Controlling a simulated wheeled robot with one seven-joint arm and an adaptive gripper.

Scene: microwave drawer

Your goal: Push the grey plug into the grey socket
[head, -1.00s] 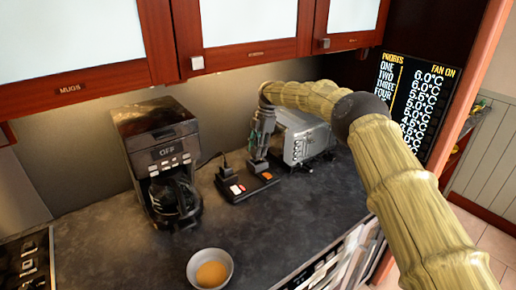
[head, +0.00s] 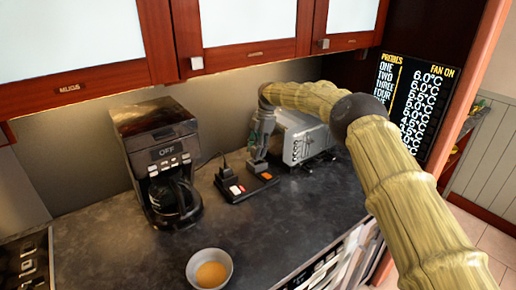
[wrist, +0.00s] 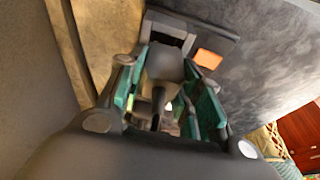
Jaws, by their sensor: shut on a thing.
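The grey plug (wrist: 165,62) is between my gripper's teal-padded fingers in the wrist view, with its cord running back toward the palm. In the head view my gripper (head: 258,155) points down over the right part of a black socket strip (head: 241,191), shut on the plug (head: 257,165). The strip also shows in the wrist view (wrist: 190,32), with an orange switch (wrist: 208,58) beside the plug. The grey socket itself is hidden under the plug and fingers. The plug looks close to upright at the strip's surface; I cannot tell how deep it sits.
Another black plug (head: 225,171) with a cord stands at the strip's left end. A coffee maker (head: 160,160) is to the left, and a silver appliance (head: 304,138) is close right of my gripper. A bowl (head: 209,268) sits in front. The counter between is clear.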

